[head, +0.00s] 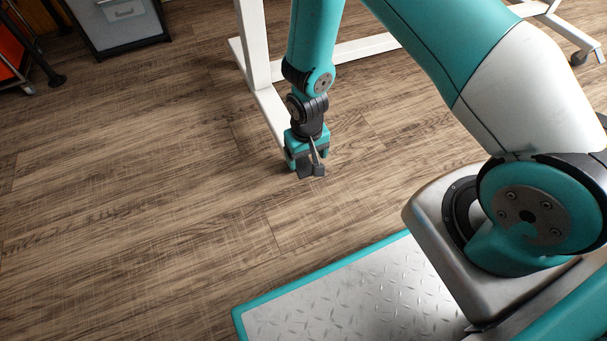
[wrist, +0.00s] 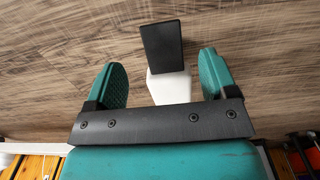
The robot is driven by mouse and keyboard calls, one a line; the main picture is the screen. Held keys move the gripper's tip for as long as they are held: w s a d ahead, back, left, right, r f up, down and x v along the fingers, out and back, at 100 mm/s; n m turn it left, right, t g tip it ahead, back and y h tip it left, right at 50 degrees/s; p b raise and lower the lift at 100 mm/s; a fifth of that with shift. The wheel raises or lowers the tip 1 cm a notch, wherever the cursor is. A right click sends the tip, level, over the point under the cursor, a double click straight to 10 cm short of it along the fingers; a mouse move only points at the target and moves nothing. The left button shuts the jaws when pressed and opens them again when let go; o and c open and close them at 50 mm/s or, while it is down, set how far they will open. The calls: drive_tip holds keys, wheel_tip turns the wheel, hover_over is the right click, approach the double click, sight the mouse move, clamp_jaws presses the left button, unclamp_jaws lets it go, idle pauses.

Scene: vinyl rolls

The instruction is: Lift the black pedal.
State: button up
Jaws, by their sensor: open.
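The black pedal (wrist: 162,46) shows in the wrist view as a flat dark pad at the end of a short white piece (wrist: 170,88). The white piece lies in the gap between the two teal fingers of my gripper (wrist: 163,68). The pad reaches past the fingertips in the picture. The fingers are apart, with a visible gap on each side of the white piece. In the head view my gripper (head: 307,164) hangs low beside a white metal leg; small dark parts at its tip are hard to tell apart.
A white frame (head: 263,85) with a foot bar on the wooden floor (head: 130,160) stands just behind my gripper. A grey cabinet (head: 118,22) is at the back left. A wheeled foot (head: 579,58) is at the far right. The floor on the left is clear.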

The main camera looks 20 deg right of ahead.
sight(306, 171)
wheel_tip(306, 171, down, 6)
drive_tip(key=shift+r+b, duration=0.2)
drive_tip(key=shift+b, duration=1.05)
